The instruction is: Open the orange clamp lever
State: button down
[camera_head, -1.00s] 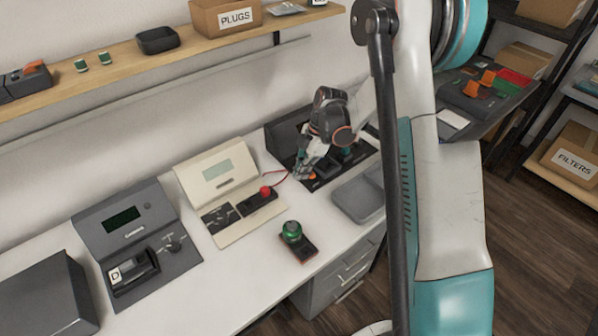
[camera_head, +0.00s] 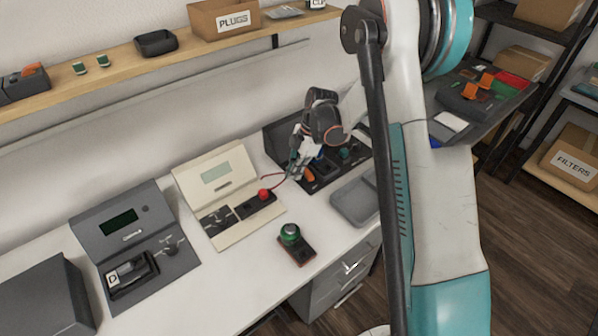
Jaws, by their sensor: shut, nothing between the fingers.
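The orange clamp lever (camera_head: 309,174) is a small orange patch on the dark fixture (camera_head: 322,184) at the back of the bench. It seems tilted up from the fixture, but it is too small to tell its exact angle. My gripper (camera_head: 294,174) points down just left of the lever, with its fingers shut and empty. I cannot tell whether the fingertips touch the lever. My wrist hides part of the fixture's back panel.
A cream device (camera_head: 228,190) with a red knob (camera_head: 264,195) stands left of the fixture. A thin red cable runs between them, close to my gripper. A grey tray (camera_head: 355,203) lies to the right.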

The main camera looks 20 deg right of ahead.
jog(key=a, duration=0.2)
jog(key=shift+s+a+r, duration=0.2)
jog(key=shift+a+r, duration=0.2)
jog(key=p+v, duration=0.3)
jog(key=v, duration=0.6)
jog(key=shift+d+p, duration=0.25)
jog(key=shift+p, duration=0.1)
jog(key=shift+r, duration=0.1)
